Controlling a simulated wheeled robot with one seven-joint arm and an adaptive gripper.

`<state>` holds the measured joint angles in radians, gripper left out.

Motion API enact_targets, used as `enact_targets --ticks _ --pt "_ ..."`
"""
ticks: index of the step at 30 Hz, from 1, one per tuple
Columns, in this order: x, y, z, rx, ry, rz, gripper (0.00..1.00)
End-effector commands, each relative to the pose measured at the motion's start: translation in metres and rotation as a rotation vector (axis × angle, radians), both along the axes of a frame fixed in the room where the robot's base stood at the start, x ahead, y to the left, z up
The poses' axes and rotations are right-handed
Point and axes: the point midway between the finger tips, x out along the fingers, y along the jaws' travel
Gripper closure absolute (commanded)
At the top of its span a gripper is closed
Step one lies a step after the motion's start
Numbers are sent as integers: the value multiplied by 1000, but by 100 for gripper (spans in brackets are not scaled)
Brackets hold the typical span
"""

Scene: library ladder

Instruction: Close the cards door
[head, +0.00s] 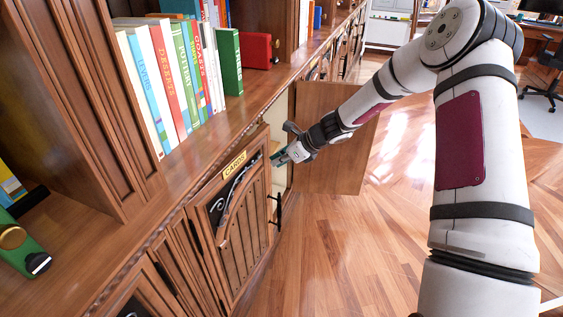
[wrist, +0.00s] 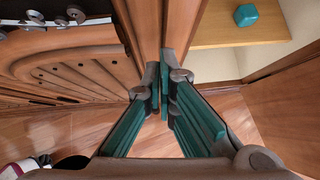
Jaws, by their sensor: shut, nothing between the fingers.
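The cards door (head: 240,225) carries a yellow "CARDS" label (head: 234,164) and a slatted wooden front. It looks flush or nearly flush with the cabinet, and I cannot tell whether a small gap is left. A black handle (head: 278,212) stands at its right edge. In the wrist view the slatted door (wrist: 75,65) is at left. My gripper (head: 277,159) is shut and empty, close to the upright between this door and an open compartment. In the wrist view its teal fingertips (wrist: 166,75) meet in front of that upright (wrist: 148,30); contact is unclear.
A plain door (head: 325,135) stands wide open right of the compartment, beneath my forearm. Inside, a teal block (wrist: 246,15) sits on a shelf (wrist: 225,35). Books (head: 175,80) line the counter (head: 190,165) above. The wooden floor (head: 350,240) in front is clear.

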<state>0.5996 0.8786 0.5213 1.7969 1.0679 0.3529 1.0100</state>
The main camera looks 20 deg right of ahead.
Motion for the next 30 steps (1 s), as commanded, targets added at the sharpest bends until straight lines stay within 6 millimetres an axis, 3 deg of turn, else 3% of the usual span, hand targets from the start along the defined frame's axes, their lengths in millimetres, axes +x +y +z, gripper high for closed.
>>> enact_targets --ticks 8,18,30 --pt "3 4 1 1 -1 14 100" --pt "31 32 1 -1 -2 129 100" --pt "35 40 1 4 -1 149 100"
